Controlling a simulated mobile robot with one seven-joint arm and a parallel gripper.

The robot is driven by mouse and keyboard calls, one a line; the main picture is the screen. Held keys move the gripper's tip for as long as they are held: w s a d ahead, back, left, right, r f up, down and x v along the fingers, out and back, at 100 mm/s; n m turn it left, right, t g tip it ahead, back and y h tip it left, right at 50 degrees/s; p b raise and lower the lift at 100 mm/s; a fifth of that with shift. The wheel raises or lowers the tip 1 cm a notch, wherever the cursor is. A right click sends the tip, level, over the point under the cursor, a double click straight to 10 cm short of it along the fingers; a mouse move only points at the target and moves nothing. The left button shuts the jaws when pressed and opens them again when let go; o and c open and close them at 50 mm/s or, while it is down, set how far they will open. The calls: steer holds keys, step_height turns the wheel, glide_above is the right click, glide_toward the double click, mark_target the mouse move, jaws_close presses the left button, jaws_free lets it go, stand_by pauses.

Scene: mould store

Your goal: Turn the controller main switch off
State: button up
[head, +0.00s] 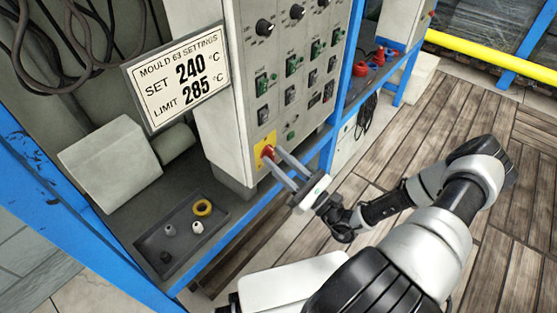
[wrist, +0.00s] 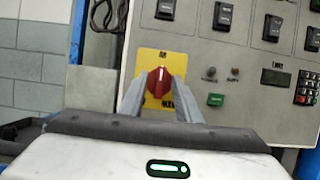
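The controller main switch is a red rotary knob (head: 268,151) on a yellow plate (head: 262,142), low on the grey controller front. In the wrist view the knob (wrist: 158,80) sits near the middle of its yellow plate (wrist: 178,61), its grip close to upright. The small lettering above it is too small to read for sure, and lettering below is partly covered by a finger. My gripper (head: 274,158) is open, with one finger on each side of the knob in the wrist view (wrist: 160,84). I cannot tell whether either finger touches it.
The controller panel (head: 239,67) carries several dials and rocker switches. A green button (wrist: 216,100) and a keypad (wrist: 306,90) are right of the switch. A settings sign (head: 178,77) hangs left. A dark tray (head: 160,256) with small parts lies on the shelf below. Wooden floor is clear at right.

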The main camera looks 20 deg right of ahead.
jaws_close()
steer(key=shift+n, duration=0.3)
steer(key=n+g+y, duration=0.1)
steer(key=n, duration=0.2)
steer(key=n+g+y+p, duration=0.1)
steer(key=n, duration=0.2)
steer(key=n+g+y, duration=0.1)
steer(key=n, duration=0.2)
steer(key=shift+w+d+r+g+p, duration=0.1)
steer(key=shift+d+g+p, duration=0.1)
steer(key=shift+g+p, duration=0.2)
steer(key=n+g+p, duration=0.1)
steer(key=n, duration=0.3)
steer(key=n+g+p, duration=0.1)
steer(key=n+g, duration=0.1)
steer(key=n, duration=0.1)
steer(key=shift+d+r+n+g, duration=0.1)
steer(key=shift+r+n+g, duration=0.05)
steer(key=shift+n+g, duration=0.2)
steer(key=n+g+h+p, duration=0.1)
steer(key=n, duration=0.4)
steer(key=shift+p, duration=0.3)
jaws_free()
